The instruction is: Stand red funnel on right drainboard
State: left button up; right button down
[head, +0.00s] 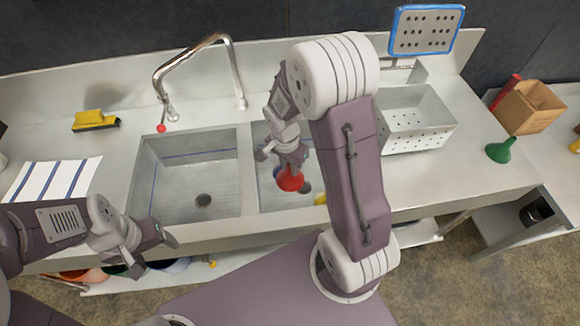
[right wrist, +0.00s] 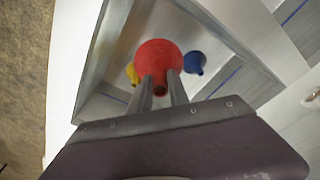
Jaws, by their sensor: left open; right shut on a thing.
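The red funnel (head: 290,180) is at my right gripper (head: 284,160), over the right sink basin. In the right wrist view the red funnel (right wrist: 158,60) sits between the two fingers, which are shut on it. The right drainboard (head: 455,165) lies to the right of the basins, partly hidden by my right arm; a perforated metal box stands on it. My left gripper (head: 148,250) is open and empty in front of the left basin.
A blue funnel (right wrist: 194,62) and a yellow thing (right wrist: 132,73) lie in the right basin. A perforated metal box (head: 415,120) takes up the back of the right drainboard. A green funnel (head: 500,150) and a cardboard box (head: 530,107) stand further right. The drainboard's front part looks clear.

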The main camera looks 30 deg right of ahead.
notch_tip(320, 180, up, 9)
jog(key=p, duration=0.6)
jog(key=shift+f, duration=0.3)
